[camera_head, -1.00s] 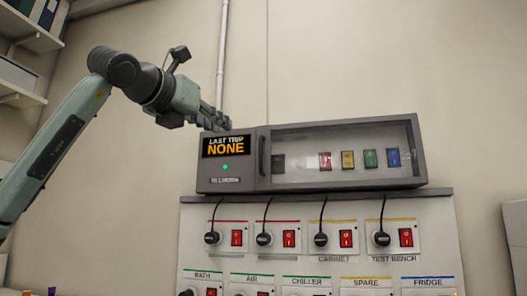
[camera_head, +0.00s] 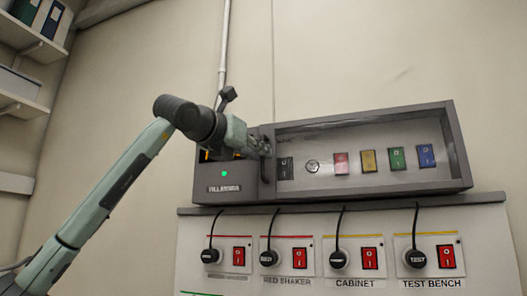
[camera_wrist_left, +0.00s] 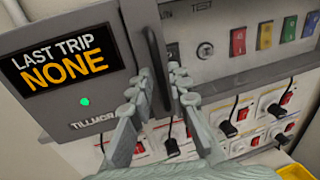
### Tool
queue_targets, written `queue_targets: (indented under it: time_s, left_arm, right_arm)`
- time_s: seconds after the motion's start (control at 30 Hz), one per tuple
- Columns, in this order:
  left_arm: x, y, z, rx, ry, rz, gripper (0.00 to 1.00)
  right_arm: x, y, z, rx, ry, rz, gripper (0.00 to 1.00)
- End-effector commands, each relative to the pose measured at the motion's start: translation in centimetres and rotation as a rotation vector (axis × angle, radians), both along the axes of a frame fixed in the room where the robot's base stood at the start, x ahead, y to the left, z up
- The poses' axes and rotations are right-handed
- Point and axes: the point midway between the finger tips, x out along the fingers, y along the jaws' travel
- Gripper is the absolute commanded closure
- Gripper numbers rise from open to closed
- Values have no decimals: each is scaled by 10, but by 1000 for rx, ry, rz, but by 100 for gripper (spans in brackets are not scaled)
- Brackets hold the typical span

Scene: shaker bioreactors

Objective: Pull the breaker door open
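The breaker door (camera_head: 355,190) is a grey-framed clear panel on the wall box and looks closed. Its dark vertical handle is at the door's left edge, and it shows in the wrist view (camera_wrist_left: 157,70). My left gripper (camera_head: 265,148) is at the handle, partly covering it in the head view. In the wrist view its two fingers (camera_wrist_left: 159,74) stand on either side of the handle, spread apart with gaps visible, so it looks open around the bar. Firm contact cannot be seen. My right gripper is not in view.
Behind the door are black, red, yellow, green and blue switches (camera_head: 397,158) and a round key switch (camera_head: 312,166). Left of it is a display panel (camera_wrist_left: 65,65) reading LAST TRIP NONE. Below is a white socket panel (camera_head: 300,225) with plugs and red switches. Shelves (camera_head: 35,45) stand far left.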

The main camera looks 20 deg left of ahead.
Motion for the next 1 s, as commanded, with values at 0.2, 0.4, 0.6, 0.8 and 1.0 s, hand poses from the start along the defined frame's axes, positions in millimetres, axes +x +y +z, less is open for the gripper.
queue_targets:
  time_s: [0.2,0.4,0.6,0.8,1.0]
  left_arm:
    - [19,-5,0,-1,0,-1,82]
    - [21,-5,0,0,-1,-1,82]
    - [21,-5,0,0,-1,-1,97]
    - [21,-5,0,0,-1,-1,100]
    - [20,-5,0,0,-1,0,100]
  right_arm:
    - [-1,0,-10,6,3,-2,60]
    - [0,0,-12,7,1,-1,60]
    - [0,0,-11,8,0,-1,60]
    - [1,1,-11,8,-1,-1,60]
    - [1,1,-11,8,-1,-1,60]
